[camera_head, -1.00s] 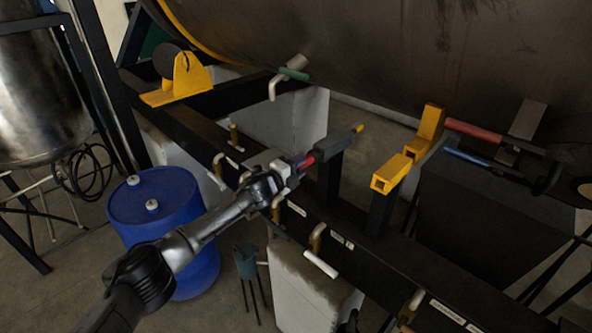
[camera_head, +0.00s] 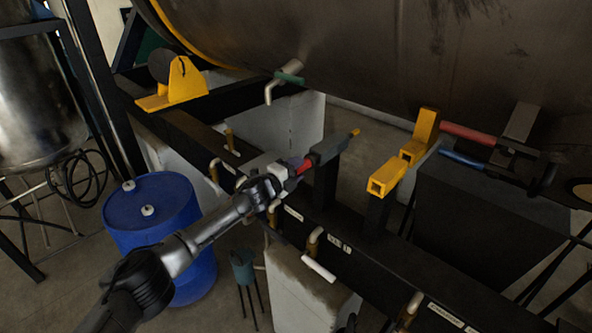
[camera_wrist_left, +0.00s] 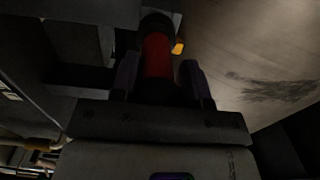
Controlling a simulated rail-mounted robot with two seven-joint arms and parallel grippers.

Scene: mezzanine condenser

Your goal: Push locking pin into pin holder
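The locking pin shows as a red handle (camera_head: 304,166) behind a grey pin holder (camera_head: 327,151) on the dark frame. A small yellow tip (camera_head: 355,132) sticks out of the holder's far end. My left gripper (camera_head: 290,172) is at the handle's near end. In the left wrist view the red handle (camera_wrist_left: 158,57) lies between the two fingers (camera_wrist_left: 160,80), which stand close on either side of its dark end; they look shut on it. The depth of the pin inside the holder is hidden. My right gripper is not in view.
A yellow bracket (camera_head: 387,180) stands right of the holder, with red (camera_head: 472,133) and blue (camera_head: 462,158) bars behind. The large tank (camera_head: 390,60) overhangs the frame. A blue barrel (camera_head: 150,215) stands below left. Pipe stubs with pale handles (camera_head: 318,268) line the frame's front.

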